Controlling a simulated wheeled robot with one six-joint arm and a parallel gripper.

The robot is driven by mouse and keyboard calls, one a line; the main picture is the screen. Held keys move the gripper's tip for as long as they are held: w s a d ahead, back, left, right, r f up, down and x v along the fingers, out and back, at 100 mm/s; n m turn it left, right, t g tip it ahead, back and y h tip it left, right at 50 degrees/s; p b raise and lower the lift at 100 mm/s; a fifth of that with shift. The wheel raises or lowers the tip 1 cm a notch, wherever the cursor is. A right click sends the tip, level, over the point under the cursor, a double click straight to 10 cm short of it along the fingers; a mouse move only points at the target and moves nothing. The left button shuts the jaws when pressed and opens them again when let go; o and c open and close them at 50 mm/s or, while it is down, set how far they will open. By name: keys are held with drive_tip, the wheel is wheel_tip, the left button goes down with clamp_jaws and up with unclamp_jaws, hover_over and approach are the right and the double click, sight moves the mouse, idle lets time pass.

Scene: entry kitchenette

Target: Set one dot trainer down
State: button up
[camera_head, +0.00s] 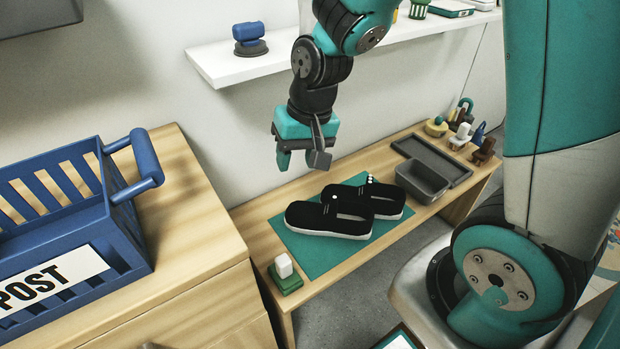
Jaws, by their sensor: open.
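Two black trainers with white soles lie on a teal mat (305,259) on the low wooden bench.
A grey tray (459,174) with a grey bin (423,182) stands right of the mat. Several small pegged items sit at the bench's far end. A green block with a white top (285,272) is at the near end. A blue POST crate (125,225) stands left. A white shelf (235,68) is behind.

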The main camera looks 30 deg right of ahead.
drive_tip(key=s+a+r+n, duration=0.2)
drive_tip(key=s+r+n, duration=0.1)
drive_tip(key=s, duration=0.2)
drive_tip(key=s+a+r+n+g+y, duration=0.1)
drive_tip(key=s+a+r+n, duration=0.2)
drive_tip(key=s+r, duration=0.1)
drive_tip(key=s+a+r+n+y, duration=0.1)
drive_tip(key=s+a+r+n, duration=0.2)
drive_tip(key=s, duration=0.4)
drive_tip(key=shift+r, duration=0.55)
